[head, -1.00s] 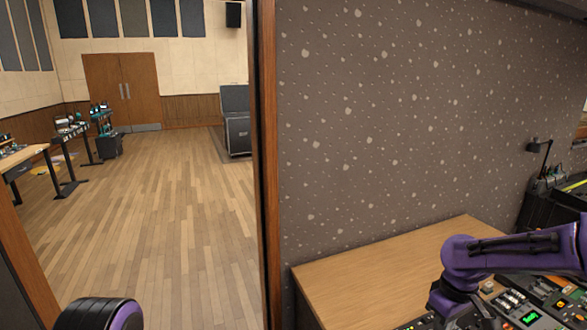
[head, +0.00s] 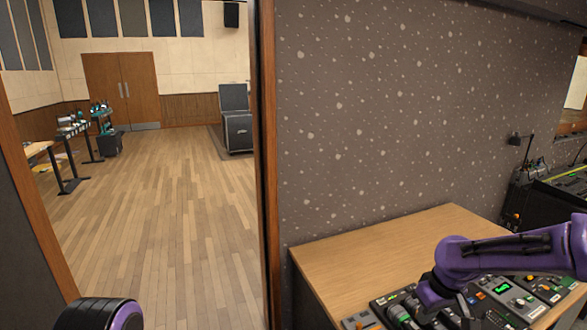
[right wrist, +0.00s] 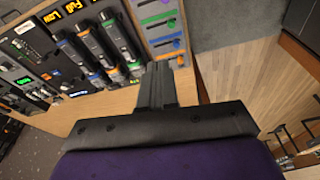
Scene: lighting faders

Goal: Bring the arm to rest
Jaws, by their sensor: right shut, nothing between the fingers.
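My right arm, purple and black, comes in from the right in the head view and bends down over the console. My right gripper (right wrist: 158,75) shows in the right wrist view with its dark fingers together and nothing between them. It is over the edge of the fader panel (right wrist: 98,50), which has several slider blocks and coloured labels; I cannot tell whether it touches. In the head view the lighting console (head: 505,298) sits on a wooden desk (head: 365,262), partly hidden by my right arm. My left gripper is out of view.
A speckled dark wall (head: 400,110) stands behind the desk. A door frame (head: 265,160) borders the desk's left side. Beyond it lies open wooden floor (head: 170,220), with tables at the left and a black case (head: 237,130). Another desk with equipment (head: 550,205) stands at the right.

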